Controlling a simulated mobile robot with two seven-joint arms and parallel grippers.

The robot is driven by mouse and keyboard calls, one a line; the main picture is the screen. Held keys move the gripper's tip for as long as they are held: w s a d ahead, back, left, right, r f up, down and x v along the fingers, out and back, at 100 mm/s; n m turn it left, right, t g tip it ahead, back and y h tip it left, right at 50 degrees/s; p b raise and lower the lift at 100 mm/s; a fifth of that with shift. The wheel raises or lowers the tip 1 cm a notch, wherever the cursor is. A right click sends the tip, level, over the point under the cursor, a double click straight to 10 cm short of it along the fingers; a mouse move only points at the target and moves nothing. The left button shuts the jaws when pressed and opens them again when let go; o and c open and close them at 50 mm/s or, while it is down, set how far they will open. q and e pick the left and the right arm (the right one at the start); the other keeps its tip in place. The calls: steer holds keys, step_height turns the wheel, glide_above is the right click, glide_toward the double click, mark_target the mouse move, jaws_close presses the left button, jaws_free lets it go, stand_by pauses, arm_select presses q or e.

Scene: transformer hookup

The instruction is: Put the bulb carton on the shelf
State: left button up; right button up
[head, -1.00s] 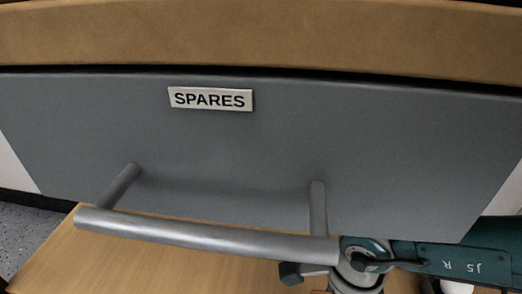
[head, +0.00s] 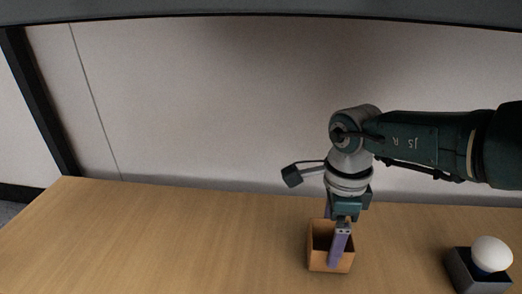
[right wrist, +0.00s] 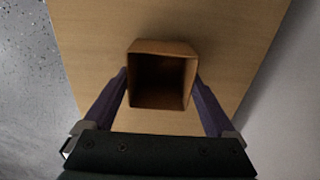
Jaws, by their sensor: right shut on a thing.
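The bulb carton is a small open-topped orange-brown box (head: 318,262) over the wooden surface (head: 180,235) in the head view. My right gripper (head: 332,243) points down at it, with one purple finger across its near side and the other mostly hidden behind it. In the right wrist view the carton (right wrist: 160,85) is between the two purple fingers, its open top toward the camera and its inside dark and seemingly empty. My right gripper is shut on the carton. I cannot tell whether its bottom touches the wood. My left gripper is not in view.
A white round bulb (head: 491,253) sits on a dark block (head: 463,268) to the right of the carton. The wood left of the carton is clear. A pale wall (head: 220,110) stands behind, and a dark edge (head: 250,8) crosses the top.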

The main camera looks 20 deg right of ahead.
steer(key=shift+w+f, duration=0.15)
steer(key=shift+f, duration=0.35)
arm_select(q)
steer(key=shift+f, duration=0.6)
arm_select(e)
steer(key=shift+d+r, duration=0.1)
steer(key=shift+r, duration=0.05)
steer(key=shift+f+b, duration=0.25)
steer(key=shift+b, duration=0.1)
steer(key=o, duration=1.1)
steer(key=shift+r, duration=0.1)
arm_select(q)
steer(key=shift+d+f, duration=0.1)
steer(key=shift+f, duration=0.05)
arm_select(e)
steer(key=shift+o, duration=0.2)
